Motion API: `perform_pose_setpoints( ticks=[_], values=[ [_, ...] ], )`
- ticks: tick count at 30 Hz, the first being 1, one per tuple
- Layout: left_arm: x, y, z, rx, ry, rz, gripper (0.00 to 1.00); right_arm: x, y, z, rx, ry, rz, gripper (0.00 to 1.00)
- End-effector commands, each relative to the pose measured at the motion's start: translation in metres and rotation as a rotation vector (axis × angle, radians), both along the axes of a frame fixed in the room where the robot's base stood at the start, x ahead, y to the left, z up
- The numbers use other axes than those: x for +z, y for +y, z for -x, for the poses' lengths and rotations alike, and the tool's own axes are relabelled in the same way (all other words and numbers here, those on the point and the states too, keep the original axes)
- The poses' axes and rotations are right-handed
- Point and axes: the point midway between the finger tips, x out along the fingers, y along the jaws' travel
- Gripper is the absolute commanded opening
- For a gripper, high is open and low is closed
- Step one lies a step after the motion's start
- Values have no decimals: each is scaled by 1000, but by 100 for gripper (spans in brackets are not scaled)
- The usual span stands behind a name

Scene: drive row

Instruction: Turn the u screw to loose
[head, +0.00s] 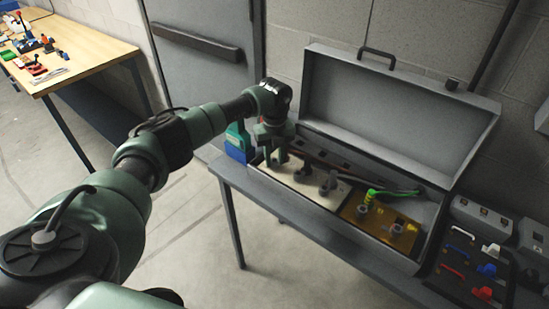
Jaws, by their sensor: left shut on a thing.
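An open grey case (400,107) stands on a dark bench, with its lid raised at the back. Inside, at its left, is a cream panel (327,196) with several dark upright screw-like parts (329,183) in a row. My left gripper (275,160) points down at the left end of this panel. It is shut on the leftmost part, which looks like the u screw; the fingers mostly hide it, and its turn position cannot be told. My right gripper is not in view.
An amber panel (352,210) with a green-and-yellow tool (372,196) and grey rings fills the case's right side. A blue-and-green container (238,142) stands left of the case. A dark tray (468,268) of coloured clips lies right. A wooden table (85,52) stands far left.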

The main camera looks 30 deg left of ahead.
Motion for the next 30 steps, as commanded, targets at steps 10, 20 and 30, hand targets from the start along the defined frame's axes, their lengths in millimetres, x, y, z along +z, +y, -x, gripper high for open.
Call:
perform_pose_setpoints(
  ticks=[10,20,30],
  values=[
    [-1,-1,1,-1,2,1,49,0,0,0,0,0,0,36],
    [7,0,-1,0,-2,1,49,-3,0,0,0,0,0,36],
    [61,-1,-1,-1,-2,1,49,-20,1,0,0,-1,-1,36]
  ],
)
